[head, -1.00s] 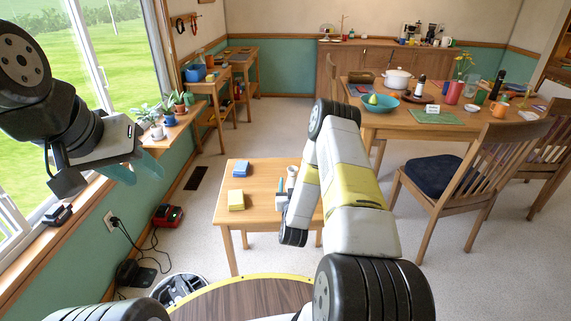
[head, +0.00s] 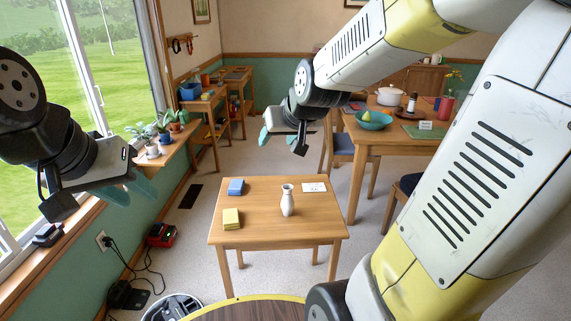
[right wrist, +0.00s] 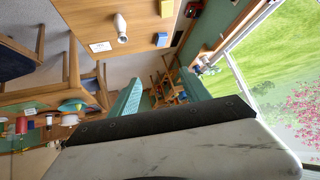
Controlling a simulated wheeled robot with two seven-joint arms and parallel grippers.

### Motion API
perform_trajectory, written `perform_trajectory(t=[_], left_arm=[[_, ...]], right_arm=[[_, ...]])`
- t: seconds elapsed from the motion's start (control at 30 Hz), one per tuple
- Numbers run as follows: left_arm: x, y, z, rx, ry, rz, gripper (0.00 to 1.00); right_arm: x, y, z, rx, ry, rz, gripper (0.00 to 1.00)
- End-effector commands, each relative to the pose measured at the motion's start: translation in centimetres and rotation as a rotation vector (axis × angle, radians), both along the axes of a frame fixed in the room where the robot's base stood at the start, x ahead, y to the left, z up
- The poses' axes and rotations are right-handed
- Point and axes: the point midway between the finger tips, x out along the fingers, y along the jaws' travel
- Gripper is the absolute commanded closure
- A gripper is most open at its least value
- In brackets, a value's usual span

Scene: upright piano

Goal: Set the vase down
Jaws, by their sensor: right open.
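The white vase (head: 287,200) stands upright on the small wooden table (head: 265,222), right of its middle. It also shows in the right wrist view (right wrist: 120,27). My right gripper (head: 282,138) is open and empty, raised above and beyond the table, apart from the vase. Its two teal fingers (right wrist: 158,98) show spread apart in the right wrist view. My left gripper (head: 110,192) is at the left by the window, far from the vase; its teal fingers are partly seen, and their opening is unclear.
A blue block (head: 236,187), a yellow block (head: 231,218) and a white card (head: 314,187) lie on the small table. The dining table (head: 375,138) with a teal bowl (head: 373,120) stands behind right. Potted plants (head: 165,130) line the window shelf. Cables lie on the floor at left.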

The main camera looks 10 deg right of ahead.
Motion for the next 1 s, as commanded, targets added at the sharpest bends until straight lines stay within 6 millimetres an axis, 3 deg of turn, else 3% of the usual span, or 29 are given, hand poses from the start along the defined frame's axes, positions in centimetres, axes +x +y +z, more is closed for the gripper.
perform_trajectory(t=[0.03, 0.1, 0.2, 0.3, 0.4, 0.53, 1.0], left_arm=[[0.0, 0.0, 0.0, 0.0, 0.0, 0.0, 0.64], [0.0, 0.0, 0.0, 0.0, 0.0, 0.0, 0.64], [0.0, 0.0, 0.0, 0.0, 0.0, 0.0, 0.64], [0.0, 0.0, 0.0, 0.0, 0.0, 0.0, 0.64], [0.0, 0.0, 0.0, 0.0, 0.0, 0.0, 0.64], [0.0, 0.0, 0.0, 0.0, 0.0, 0.0, 0.64], [0.0, 0.0, 0.0, 0.0, 0.0, 0.0, 0.64]], right_arm=[[-2.9, 0.1, 1.1, 0.004, 0.024, 0.008, 0.45], [-6.7, 0.2, 1.7, 0.008, 0.076, 0.018, 0.45], [-11.6, 0.2, 2.0, 0.014, 0.144, 0.031, 0.45], [-15.0, 0.2, 1.9, 0.017, 0.194, 0.04, 0.45], [-17.0, 0.1, 1.7, 0.019, 0.226, 0.046, 0.45], [-17.8, 0.1, 1.6, 0.019, 0.24, 0.048, 0.45], [-17.7, 0.1, 1.6, 0.019, 0.24, 0.048, 0.45]])
